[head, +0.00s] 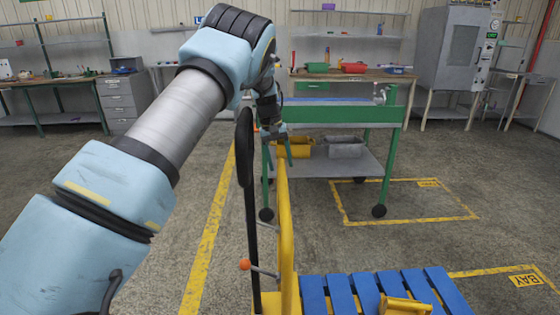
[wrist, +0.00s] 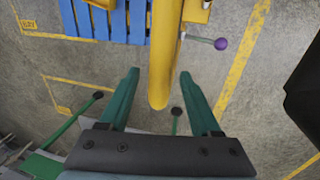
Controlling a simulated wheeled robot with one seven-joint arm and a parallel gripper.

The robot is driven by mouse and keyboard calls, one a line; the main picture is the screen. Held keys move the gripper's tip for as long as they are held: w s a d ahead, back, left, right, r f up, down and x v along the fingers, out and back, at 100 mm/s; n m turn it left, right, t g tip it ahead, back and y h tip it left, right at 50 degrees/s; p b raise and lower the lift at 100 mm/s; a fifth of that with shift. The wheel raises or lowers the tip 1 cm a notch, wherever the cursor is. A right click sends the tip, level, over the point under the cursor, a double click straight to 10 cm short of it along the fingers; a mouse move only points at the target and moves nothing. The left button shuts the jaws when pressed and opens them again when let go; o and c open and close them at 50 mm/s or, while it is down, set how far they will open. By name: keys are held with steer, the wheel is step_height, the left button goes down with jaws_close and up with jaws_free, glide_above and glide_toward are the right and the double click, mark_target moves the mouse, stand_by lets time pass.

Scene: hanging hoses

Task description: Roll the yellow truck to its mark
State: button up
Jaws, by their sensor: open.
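The yellow truck has a tall yellow push bar (head: 286,225) and a blue slatted deck (head: 375,291). They also show in the wrist view, the yellow bar (wrist: 163,60) in the middle and the blue deck (wrist: 112,22) at the top. My gripper (head: 277,160) is at the top of the yellow bar. In the wrist view my gripper (wrist: 158,73) is open, with a green finger on each side of the bar and gaps visible. Yellow floor outlines lie ahead (head: 410,220) and at right, where one label (head: 525,280) reads BAY.
A green-framed cart (head: 340,115) stands just beyond the truck. A black upright with a loop (head: 245,150) stands left of the yellow bar. Levers carry an orange knob (head: 245,264) and a purple knob (wrist: 220,43). Benches line the back wall. Floor at right is open.

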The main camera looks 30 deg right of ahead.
jaws_close()
stand_by(0.4)
stand_by(0.9)
